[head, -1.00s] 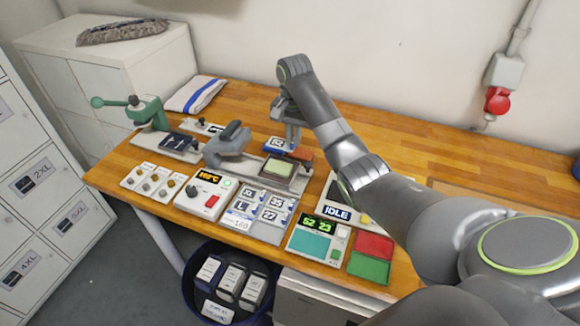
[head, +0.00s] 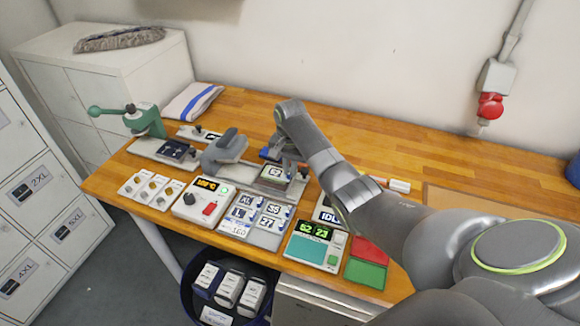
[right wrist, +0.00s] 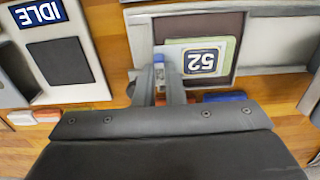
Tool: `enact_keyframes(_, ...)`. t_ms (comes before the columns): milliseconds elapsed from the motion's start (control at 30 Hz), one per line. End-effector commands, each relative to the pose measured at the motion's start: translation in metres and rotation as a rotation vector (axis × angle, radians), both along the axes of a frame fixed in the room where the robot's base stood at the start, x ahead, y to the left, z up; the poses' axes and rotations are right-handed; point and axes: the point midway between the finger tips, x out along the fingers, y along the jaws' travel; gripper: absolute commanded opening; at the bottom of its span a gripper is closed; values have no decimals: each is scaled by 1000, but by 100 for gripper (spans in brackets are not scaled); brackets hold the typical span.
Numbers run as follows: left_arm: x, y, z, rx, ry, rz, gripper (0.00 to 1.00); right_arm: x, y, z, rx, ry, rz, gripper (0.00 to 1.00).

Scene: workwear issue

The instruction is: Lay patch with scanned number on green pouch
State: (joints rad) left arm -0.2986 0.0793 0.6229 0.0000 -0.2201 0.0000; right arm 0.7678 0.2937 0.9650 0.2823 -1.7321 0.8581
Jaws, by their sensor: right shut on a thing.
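The patch numbered 52 (right wrist: 203,62) lies over the green pouch (right wrist: 232,46), which sits on the dark press plate in the right wrist view. In the head view the patch (head: 275,172) shows at the pouch's middle. My right gripper (right wrist: 167,88) is shut on the patch's blue tab, at its edge. Whether the patch touches the pouch I cannot tell. The scanner box (head: 314,246) has a lit green display that seems to read 52 and 23. My left gripper is not in view.
The grey press head (head: 225,146) stands left of the pouch. In front are a tray of other numbered patches (head: 270,222) and a control box (head: 202,200). Red and green pads (head: 366,272) lie right of the scanner.

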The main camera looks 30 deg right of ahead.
Motion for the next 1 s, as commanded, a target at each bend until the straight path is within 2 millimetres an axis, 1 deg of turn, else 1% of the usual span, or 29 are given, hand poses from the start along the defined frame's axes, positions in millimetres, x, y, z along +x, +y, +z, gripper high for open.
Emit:
enact_keyframes(33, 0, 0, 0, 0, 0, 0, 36, 0, 0, -1, 0, 0, 0, 13)
enact_keyframes(167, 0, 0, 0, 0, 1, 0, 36, 0, 0, 0, 1, 1, 0, 30)
enact_keyframes(433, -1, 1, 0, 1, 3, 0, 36, 0, 0, 0, 0, 0, 0, 31)
enact_keyframes(567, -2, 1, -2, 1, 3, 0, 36, 1, 0, 6, 1, -2, 0, 31)
enact_keyframes(667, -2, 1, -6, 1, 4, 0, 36, 1, 0, 18, 0, -4, 1, 31)
enact_keyframes(767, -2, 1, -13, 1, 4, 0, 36, 2, 0, 39, -1, -8, 0, 31)
enact_keyframes(900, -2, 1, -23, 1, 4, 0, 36, 1, 0, 73, -1, -8, 1, 31)
enact_keyframes(1000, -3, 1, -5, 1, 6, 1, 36, 1, 0, 106, -1, -3, 0, 31)
